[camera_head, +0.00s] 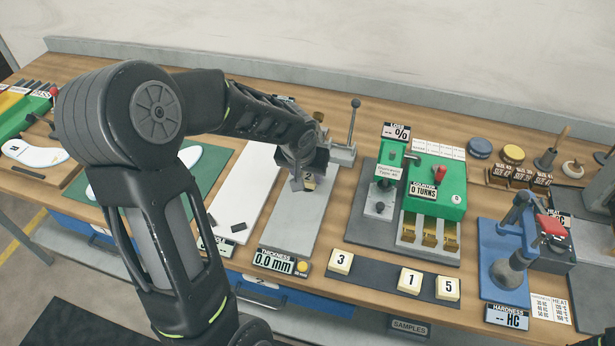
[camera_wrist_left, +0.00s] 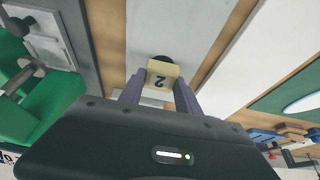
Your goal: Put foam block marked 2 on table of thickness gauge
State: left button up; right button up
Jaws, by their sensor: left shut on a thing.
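The foam block marked 2 (camera_head: 309,181) is a small cream cube. In the left wrist view the block (camera_wrist_left: 158,79) sits between my two fingers, its 2 facing the camera. My left gripper (camera_head: 298,179) is shut on it, over the far part of the thickness gauge's grey base (camera_head: 287,222); I cannot tell whether the block touches anything below. A dark round part (camera_wrist_left: 162,59) shows just beyond the block. The gauge's display (camera_head: 274,262) reads 0.0 mm, and its lever (camera_head: 353,118) stands upright. My arm hides much of the gauge's head. My right gripper is not visible.
Blocks 3 (camera_head: 341,261), 1 (camera_head: 410,281) and 5 (camera_head: 447,289) sit on a dark sample strip (camera_head: 375,280). A green turns tester (camera_head: 434,190) stands to the right, a blue hardness tester (camera_head: 500,255) beyond it. A white plate (camera_head: 240,195) lies left of the gauge.

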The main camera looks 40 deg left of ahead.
pick_arm(q)
jog(key=shift+f, duration=0.7)
jog(key=shift+f+b, duration=0.2)
jog(key=shift+b, duration=0.1)
jog(key=o, duration=1.3)
jog(key=shift+r, duration=0.1)
jog(key=shift+r, duration=0.1)
jog(key=shift+r+p, duration=0.2)
jog(key=shift+p, duration=0.25)
jog(key=b+v, duration=0.1)
jog(key=v, duration=1)
jog(key=shift+s+r+b, duration=0.2)
jog(key=shift+r+b, duration=0.1)
jog(key=shift+d, duration=0.1)
